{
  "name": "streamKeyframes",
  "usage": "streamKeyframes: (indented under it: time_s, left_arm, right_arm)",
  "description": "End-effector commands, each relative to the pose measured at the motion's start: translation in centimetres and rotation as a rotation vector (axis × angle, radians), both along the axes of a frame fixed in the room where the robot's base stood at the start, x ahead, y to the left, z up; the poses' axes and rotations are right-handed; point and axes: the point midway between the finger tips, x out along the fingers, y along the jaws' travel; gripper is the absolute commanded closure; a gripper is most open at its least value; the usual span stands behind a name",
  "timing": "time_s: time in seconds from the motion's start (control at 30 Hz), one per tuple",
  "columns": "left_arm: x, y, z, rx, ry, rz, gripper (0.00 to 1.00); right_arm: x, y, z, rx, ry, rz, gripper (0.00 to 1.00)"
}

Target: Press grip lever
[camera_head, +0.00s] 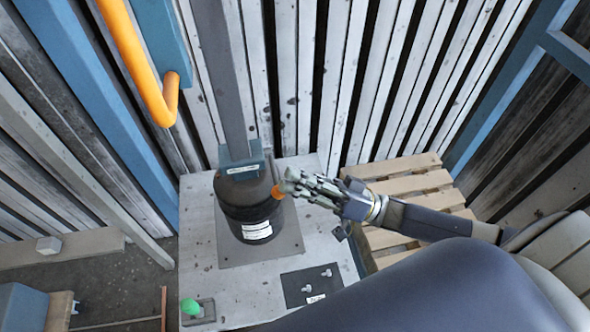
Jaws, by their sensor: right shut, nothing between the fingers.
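A black cylindrical housing (247,207) stands on a dark square plate on the pale metal table (200,255). An orange tip (277,192) sticks out from the housing's right side; it may be the end of the grip lever, but the rest of the lever is hidden. My right gripper (291,180) comes in from the right, shut and empty. Its fingertips are just right of and above the orange tip; I cannot tell whether they touch it. My left gripper is not in view.
A grey post (222,80) rises behind the housing. A green knob (190,306) sits at the table's front left corner. A black plate (311,285) with small fittings lies at the front right. A wooden pallet (408,168) stands right of the table. An orange rail (133,55) is at upper left.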

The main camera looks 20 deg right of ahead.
Motion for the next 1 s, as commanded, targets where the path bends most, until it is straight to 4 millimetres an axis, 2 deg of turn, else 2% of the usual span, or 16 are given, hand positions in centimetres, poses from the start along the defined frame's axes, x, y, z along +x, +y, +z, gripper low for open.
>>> streamKeyframes:
  time_s: [0.3,0.77,0.87,1.0]
  left_arm:
    - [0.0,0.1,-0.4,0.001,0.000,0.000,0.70]
    - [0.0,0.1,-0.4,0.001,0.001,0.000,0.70]
    - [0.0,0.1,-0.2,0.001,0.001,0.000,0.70]
    - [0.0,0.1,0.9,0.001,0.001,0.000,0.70]
  right_arm:
    - [-0.3,0.1,-1.1,-0.001,0.003,0.000,1.00]
    - [-0.5,0.2,-1.6,-0.009,0.011,0.001,1.00]
    - [-0.5,0.2,-1.4,-0.010,0.011,0.001,1.00]
    - [-0.3,0.3,-0.2,-0.009,0.009,0.001,1.00]
